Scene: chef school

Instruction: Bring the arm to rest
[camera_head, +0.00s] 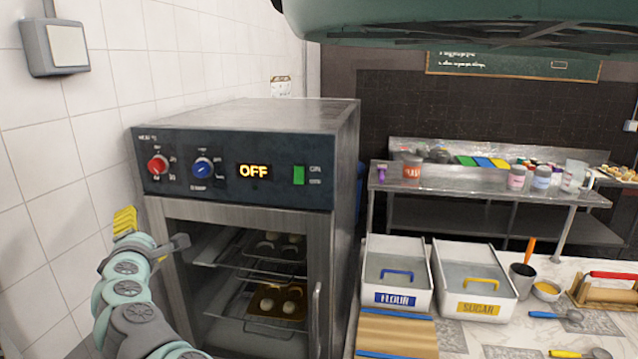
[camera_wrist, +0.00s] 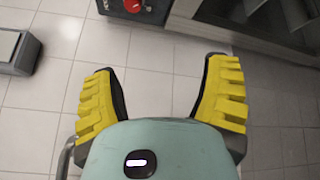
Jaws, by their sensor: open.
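My gripper (camera_wrist: 160,95) shows in the wrist view with its two yellow ribbed fingers spread wide apart. In the head view my gripper (camera_head: 150,238) is at the lower left, in front of the oven's left front edge. My teal and grey arm rises to it from the bottom edge. From this view I cannot tell whether it touches the oven.
A steel oven (camera_head: 245,218) reading OFF stands close to my gripper, beside the tiled wall (camera_head: 110,75). Buns lie on its racks. To the right, flour (camera_head: 400,307) and sugar (camera_head: 475,311) bins and utensils crowd a counter. A metal table (camera_head: 485,182) stands behind.

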